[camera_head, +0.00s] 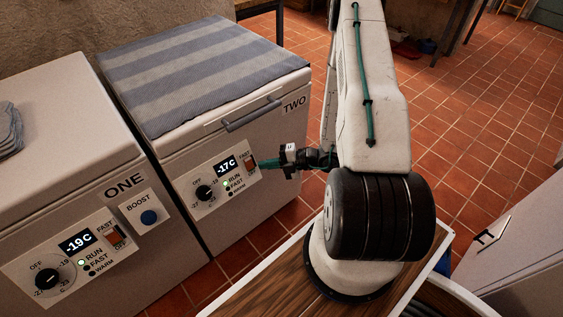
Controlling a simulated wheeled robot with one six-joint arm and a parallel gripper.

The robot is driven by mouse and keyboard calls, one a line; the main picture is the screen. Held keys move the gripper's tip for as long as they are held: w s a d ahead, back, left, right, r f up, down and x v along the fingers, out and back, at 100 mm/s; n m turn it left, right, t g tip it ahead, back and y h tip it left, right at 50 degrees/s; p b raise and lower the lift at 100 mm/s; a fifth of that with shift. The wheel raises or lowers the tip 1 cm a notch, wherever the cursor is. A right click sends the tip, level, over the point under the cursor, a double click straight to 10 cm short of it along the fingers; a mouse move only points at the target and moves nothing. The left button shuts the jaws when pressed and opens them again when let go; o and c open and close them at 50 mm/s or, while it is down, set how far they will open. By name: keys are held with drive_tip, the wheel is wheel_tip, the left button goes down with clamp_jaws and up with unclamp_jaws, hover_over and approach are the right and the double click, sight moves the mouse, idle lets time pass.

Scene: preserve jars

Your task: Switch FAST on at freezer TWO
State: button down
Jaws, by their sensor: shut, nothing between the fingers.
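Freezer TWO (250,125) is the white chest with a striped cloth on its lid. Its control panel (217,183) has a display reading -17C, a black dial and a FAST rocker switch (250,161) in orange-red at the right end. On its lamps, the one by RUN is lit green; the FAST and WARM lamps look dark. My gripper (262,164) is shut and empty, its teal fingertips right at the lower part of the FAST switch. I cannot tell whether they touch it. The switch's position is hard to make out at this size.
Freezer ONE (60,130) stands at the left with its own panel, a FAST switch (115,236) and a blue BOOST button (149,217). A grey handle (252,113) juts from freezer TWO's lid above the panel. Open tiled floor (480,130) lies to the right.

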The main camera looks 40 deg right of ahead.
drive_tip(key=w, duration=0.1)
drive_tip(key=w+f, duration=0.1)
drive_tip(key=w, duration=0.2)
drive_tip(key=shift+w+a+f, duration=0.2)
drive_tip(key=shift+a+f, duration=0.1)
drive_tip(key=shift+a, duration=0.1)
drive_tip(key=shift+w, duration=0.1)
drive_tip(key=shift+w+g, duration=0.25)
drive_tip(key=shift+g, duration=0.05)
drive_tip(key=shift+s, duration=0.1)
drive_tip(key=shift+s+d+r, duration=0.1)
drive_tip(key=shift+s+r, duration=0.15)
approach(245, 162)
drive_tip(key=s+d+r, duration=0.3)
drive_tip(key=s+r, duration=0.1)
drive_tip(key=s, duration=0.1)
drive_tip(key=shift+r, duration=0.3)
